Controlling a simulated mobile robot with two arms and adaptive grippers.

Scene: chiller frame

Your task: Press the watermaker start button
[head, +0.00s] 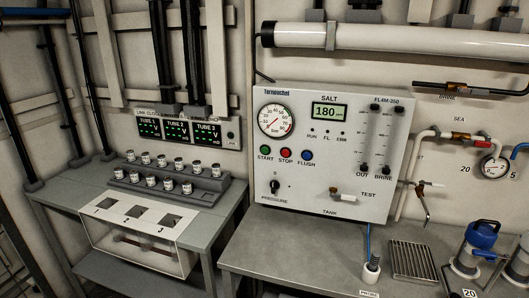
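The watermaker panel (325,195) is a white box on the wall, above the right-hand bench. Its green start button (266,150), labelled START, is at the left of a row of buttons. The red STOP button (286,153) and the blue FLUSH button (307,155) sit to its right. A pressure gauge (276,120) is above the buttons and a green display reading 180 (328,112) is to the upper right. Neither of my grippers shows in the head view.
A left bench (60,197) carries a rack of small jars (170,180) and a clear-fronted box with numbered openings (134,222). The right bench (300,252) holds a probe (372,272), a grille (412,261) and a blue-topped device (482,237). The bench below the buttons is clear.

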